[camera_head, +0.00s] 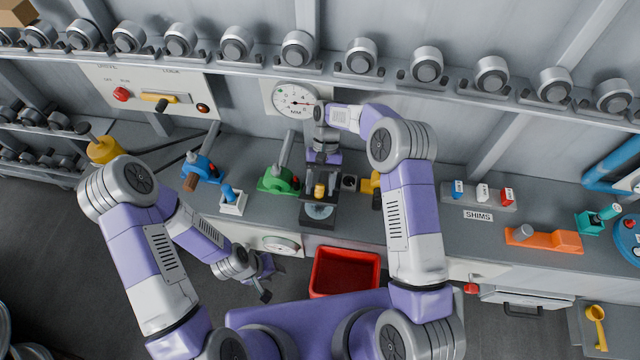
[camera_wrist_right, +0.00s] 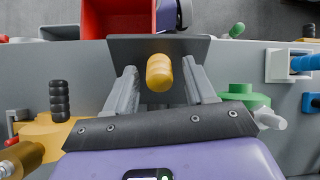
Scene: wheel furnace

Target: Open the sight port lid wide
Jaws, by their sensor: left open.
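A dark fixture with an upright yellow knob (camera_head: 320,190) stands on the bench in the middle of the head view. A pale round disc (camera_head: 319,211) shows on its front part. I cannot tell for sure which part is the sight port lid or how far it is open. My right gripper (camera_head: 321,181) is directly over the knob, its fingers pointing down. In the right wrist view the fingers (camera_wrist_right: 161,82) are apart, one each side of the yellow knob (camera_wrist_right: 160,72), with gaps showing. My left gripper (camera_head: 264,280) is open and empty in front of the bench, left of the red bin.
A red bin (camera_head: 345,272) stands in front of the bench. A green clamp (camera_head: 279,180) is left of the fixture and a yellow part (camera_head: 370,183) is right of it. A dial gauge (camera_head: 295,99) is behind. Bench space is free before the shims rack (camera_head: 478,195).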

